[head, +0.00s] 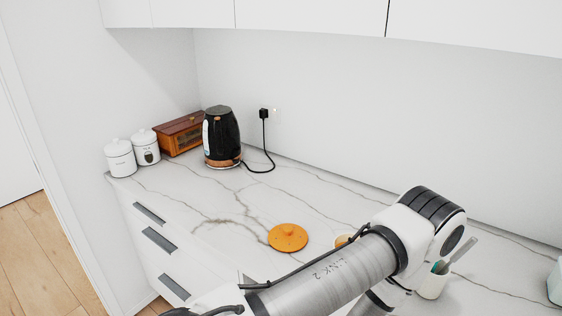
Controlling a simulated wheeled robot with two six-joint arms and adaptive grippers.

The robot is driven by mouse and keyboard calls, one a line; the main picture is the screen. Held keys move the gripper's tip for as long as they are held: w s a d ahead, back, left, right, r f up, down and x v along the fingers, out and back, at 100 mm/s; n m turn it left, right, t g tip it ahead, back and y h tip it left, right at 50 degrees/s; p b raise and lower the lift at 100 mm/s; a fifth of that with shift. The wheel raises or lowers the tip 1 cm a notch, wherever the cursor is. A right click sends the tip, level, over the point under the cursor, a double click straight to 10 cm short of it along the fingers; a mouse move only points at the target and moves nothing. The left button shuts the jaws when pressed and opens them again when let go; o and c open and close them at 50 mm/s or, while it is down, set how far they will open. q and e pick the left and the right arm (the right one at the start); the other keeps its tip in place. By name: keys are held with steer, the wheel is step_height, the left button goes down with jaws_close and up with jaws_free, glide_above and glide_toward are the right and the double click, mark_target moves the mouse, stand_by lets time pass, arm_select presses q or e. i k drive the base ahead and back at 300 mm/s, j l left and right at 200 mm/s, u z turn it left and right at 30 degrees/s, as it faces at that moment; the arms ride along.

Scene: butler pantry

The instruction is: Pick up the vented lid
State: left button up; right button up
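An orange round lid (288,237) with a small knob on top lies flat on the white marbled counter, near its front edge and left of my arm. It is the only loose lid that shows; I cannot make out vent holes at this size. A grey and white arm of mine crosses the lower right of the head view, passing close to the right of the lid. Neither gripper's fingers can be made out in this view.
A black kettle (221,136) with a cord to a wall socket stands at the back left. A wooden box (181,132) and two white canisters (120,157) (145,147) stand left of it. A utensil cup (433,284) is at right. The counter (200,195) around the lid's left is clear.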

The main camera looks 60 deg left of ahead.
mark_target(287, 237)
steer(key=u, duration=1.85)
